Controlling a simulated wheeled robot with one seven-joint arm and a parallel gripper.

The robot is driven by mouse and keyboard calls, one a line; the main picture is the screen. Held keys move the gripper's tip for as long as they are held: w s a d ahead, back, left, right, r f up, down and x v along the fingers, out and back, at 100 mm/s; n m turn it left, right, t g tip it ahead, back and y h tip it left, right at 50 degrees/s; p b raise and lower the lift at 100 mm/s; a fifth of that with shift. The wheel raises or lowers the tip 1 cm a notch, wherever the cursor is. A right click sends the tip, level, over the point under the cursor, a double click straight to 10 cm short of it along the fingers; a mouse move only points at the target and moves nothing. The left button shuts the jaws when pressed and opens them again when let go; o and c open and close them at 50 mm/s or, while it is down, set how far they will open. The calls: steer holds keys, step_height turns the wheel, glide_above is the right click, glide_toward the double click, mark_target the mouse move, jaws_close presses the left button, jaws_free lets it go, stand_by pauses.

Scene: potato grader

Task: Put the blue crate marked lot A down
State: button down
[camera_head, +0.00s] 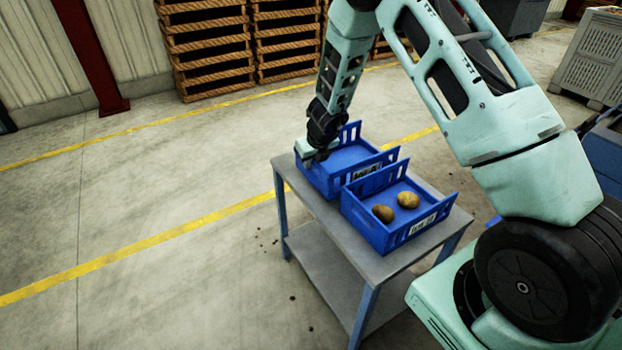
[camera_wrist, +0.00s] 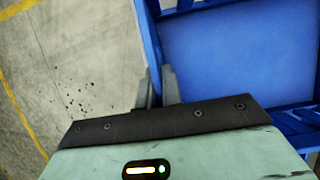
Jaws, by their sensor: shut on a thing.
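The blue crate marked lot A (camera_head: 318,181) is at the far end of the grey table and looks empty. Its white label shows partly behind the nearer crate's wall, and its last letter looks like an A. My gripper (camera_head: 316,157) is shut on this crate's left wall. In the wrist view the two fingers (camera_wrist: 159,88) pinch the blue wall, with the bare crate floor (camera_wrist: 240,55) to the right. The crate looks level; I cannot tell whether its base touches the tabletop.
A second blue crate (camera_head: 369,226) with two potatoes stands close beside it on the grey table (camera_head: 290,172). Its label is too blurred to read. Stacked wooden pallets (camera_head: 210,45) stand behind. A grey bin (camera_head: 590,70) is at the right.

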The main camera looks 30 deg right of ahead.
mark_target(311, 170)
steer(key=shift+f+b, duration=1.75)
steer(key=shift+f, duration=0.25)
steer(key=shift+r, duration=0.1)
steer(key=c, duration=1.6)
jaws_free()
steer(key=shift+o, duration=0.2)
